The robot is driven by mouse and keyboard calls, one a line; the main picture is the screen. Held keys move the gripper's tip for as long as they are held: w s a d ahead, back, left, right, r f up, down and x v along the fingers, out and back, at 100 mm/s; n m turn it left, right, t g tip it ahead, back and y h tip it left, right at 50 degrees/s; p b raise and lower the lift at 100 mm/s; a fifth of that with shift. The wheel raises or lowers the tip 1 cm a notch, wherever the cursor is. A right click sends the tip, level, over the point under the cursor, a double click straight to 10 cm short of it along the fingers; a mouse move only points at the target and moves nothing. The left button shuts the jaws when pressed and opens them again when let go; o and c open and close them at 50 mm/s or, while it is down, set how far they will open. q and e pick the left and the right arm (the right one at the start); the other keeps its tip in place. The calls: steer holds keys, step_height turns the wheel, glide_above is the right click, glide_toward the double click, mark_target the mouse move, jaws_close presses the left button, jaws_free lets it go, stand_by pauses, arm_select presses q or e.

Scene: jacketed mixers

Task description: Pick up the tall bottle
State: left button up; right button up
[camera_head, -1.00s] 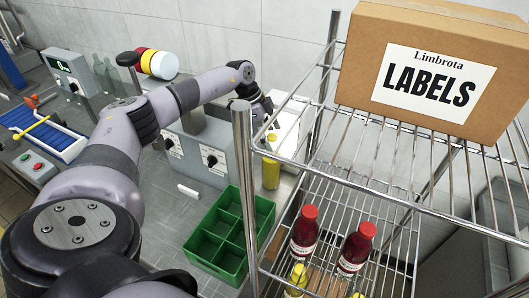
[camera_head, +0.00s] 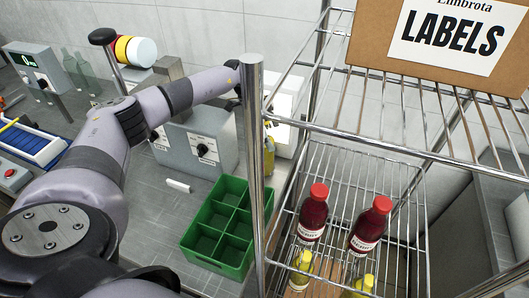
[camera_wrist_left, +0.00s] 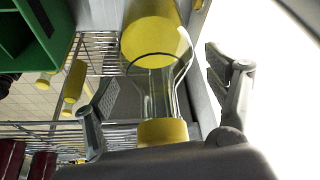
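A bottle with yellow contents (camera_head: 269,160) stands on the counter just behind the rack's front post, partly hidden by it. In the left wrist view its yellow cap (camera_wrist_left: 162,131) and clear neck (camera_wrist_left: 158,92) lie between my left gripper's fingers (camera_wrist_left: 160,72). The fingers are open, one on each side of the bottle, with visible gaps. In the head view my left gripper (camera_head: 269,124) is above the bottle and mostly hidden by the post. My right gripper is not in view.
A wire rack (camera_head: 262,180) stands close to the right of the gripper. It holds red-capped bottles (camera_head: 314,212), small yellow bottles (camera_head: 302,262) and a LABELS box (camera_head: 385,45). A green divided crate (camera_head: 214,190) and a grey control box (camera_head: 190,150) are to the left.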

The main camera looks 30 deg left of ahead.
arm_select(q)
steer(key=shift+a, duration=0.2)
steer(key=shift+c, duration=2.6)
steer(key=c, duration=0.9)
jaws_close()
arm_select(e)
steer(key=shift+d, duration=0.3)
